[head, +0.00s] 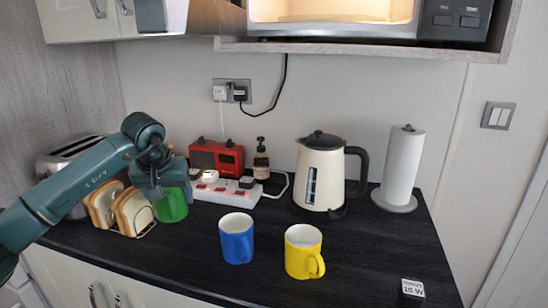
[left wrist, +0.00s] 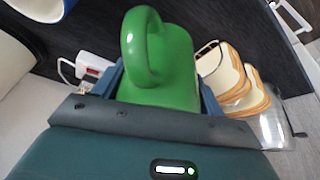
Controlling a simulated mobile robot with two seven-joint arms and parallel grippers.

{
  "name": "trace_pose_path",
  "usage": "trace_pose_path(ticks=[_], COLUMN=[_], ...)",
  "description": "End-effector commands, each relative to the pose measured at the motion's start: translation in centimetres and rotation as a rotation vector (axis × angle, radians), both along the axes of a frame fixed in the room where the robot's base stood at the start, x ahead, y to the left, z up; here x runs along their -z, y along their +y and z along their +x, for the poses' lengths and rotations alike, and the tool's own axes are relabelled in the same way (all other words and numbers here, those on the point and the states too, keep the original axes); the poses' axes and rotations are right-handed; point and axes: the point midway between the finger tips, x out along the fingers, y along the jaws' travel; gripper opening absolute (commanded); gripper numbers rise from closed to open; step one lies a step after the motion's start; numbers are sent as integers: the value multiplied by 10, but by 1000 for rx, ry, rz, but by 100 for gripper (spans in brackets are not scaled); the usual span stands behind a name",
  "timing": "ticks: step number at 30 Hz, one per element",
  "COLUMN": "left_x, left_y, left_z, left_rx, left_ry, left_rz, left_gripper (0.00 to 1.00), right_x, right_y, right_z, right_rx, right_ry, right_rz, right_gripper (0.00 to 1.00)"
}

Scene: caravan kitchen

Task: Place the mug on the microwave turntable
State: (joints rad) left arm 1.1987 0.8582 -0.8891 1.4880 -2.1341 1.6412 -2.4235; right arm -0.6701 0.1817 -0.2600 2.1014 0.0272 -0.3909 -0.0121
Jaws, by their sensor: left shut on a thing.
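The green mug (head: 173,206) is at the left part of the dark counter, beside the toast rack. My left gripper (head: 160,180) reaches it from above and is shut on it. In the left wrist view the green mug (left wrist: 172,65) sits between the fingers, its handle towards the top of the picture. I cannot tell whether the mug touches the counter. The microwave (head: 335,28) is above the counter, its lit cavity open; the turntable (head: 325,18) shows only as a sliver at the top edge. My right gripper is not in view.
A blue mug (head: 237,240) and a yellow mug (head: 303,252) stand on the counter front. A power strip (head: 238,193), red radio (head: 215,157), bottle (head: 261,160), kettle (head: 322,175) and paper roll (head: 402,165) stand behind. Toast slices (head: 132,212) and a toaster (head: 68,155) are left.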

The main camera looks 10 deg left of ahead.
Motion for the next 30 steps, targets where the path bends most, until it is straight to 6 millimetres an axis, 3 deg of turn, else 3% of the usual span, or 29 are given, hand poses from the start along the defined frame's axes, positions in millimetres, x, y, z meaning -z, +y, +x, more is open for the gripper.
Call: trace_pose_path(ticks=[8,14,21,25,30], left_x=[14,38,60,65,67], left_y=[-35,-85,-138,-154,-162], left_z=[-24,-71,-143,-170,-186], left_rx=[52,134,233,266,283], left_ry=[0,2,1,-1,-3], left_rz=[0,0,-2,-2,-1], left_gripper=[34,34,33,33,33], right_x=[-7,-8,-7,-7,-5], right_y=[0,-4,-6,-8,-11], right_z=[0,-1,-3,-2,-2], right_rx=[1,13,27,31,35], right_ry=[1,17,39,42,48], right_rz=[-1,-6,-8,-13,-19], right_gripper=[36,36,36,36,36])
